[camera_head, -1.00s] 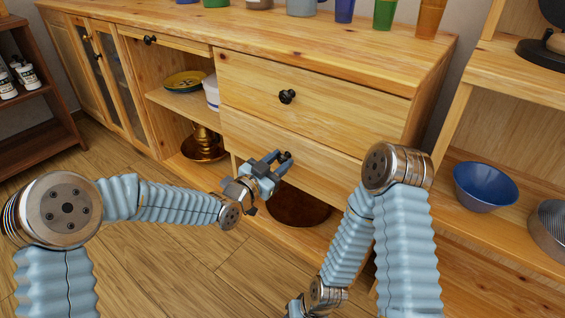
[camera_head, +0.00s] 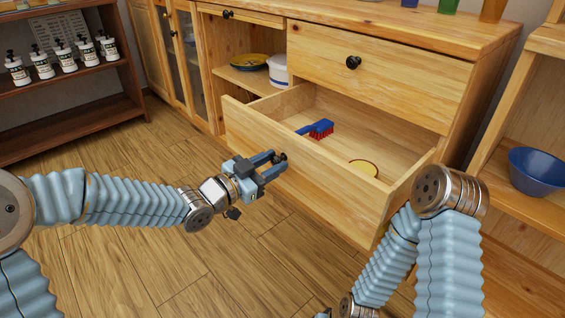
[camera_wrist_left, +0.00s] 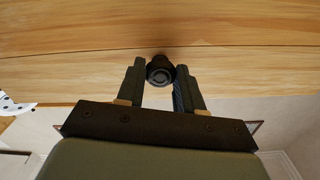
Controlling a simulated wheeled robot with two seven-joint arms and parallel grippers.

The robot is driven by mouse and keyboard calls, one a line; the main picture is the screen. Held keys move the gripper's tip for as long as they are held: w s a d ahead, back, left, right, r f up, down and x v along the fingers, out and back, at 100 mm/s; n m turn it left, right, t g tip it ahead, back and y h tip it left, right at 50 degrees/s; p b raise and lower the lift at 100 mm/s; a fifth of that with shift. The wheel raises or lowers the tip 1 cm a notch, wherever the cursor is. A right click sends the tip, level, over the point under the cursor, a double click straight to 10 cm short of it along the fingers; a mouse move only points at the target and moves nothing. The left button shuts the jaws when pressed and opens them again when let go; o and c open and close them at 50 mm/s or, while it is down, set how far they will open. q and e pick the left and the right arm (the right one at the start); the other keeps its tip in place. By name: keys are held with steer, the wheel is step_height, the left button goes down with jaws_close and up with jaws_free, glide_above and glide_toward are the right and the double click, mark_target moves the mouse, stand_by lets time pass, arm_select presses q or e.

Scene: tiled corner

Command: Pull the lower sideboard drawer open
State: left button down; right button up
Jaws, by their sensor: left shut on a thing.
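The lower sideboard drawer (camera_head: 300,170) stands well out from the wooden sideboard (camera_head: 400,85), its inside showing from above. My left gripper (camera_head: 277,163) is at the drawer's front, shut on its dark round knob (camera_head: 283,156). In the left wrist view the knob (camera_wrist_left: 160,70) sits between the two fingers (camera_wrist_left: 160,88), with the wooden drawer front (camera_wrist_left: 80,70) behind it. A blue brush with red bristles (camera_head: 318,129) and a yellow round thing (camera_head: 364,168) lie in the drawer. My right arm shows at the lower right; its gripper is out of the picture.
The upper drawer (camera_head: 380,75) is closed, with a black knob (camera_head: 353,62). Left of it an open shelf holds a plate (camera_head: 250,61) and a white container (camera_head: 278,70). A dark rack (camera_head: 75,120) with bottles is at left, a blue bowl (camera_head: 537,170) at right. Floor (camera_head: 150,260) is clear.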

arm_select(q)
steer(key=shift+v, duration=2.7)
steer(key=c, duration=0.7)
jaws_free()
steer(key=p+v, duration=0.2)
steer(key=v, duration=1.1)
steer(key=shift+s+a+f, duration=0.1)
steer(key=shift+s+a, duration=0.15)
steer(key=shift+a, duration=0.05)
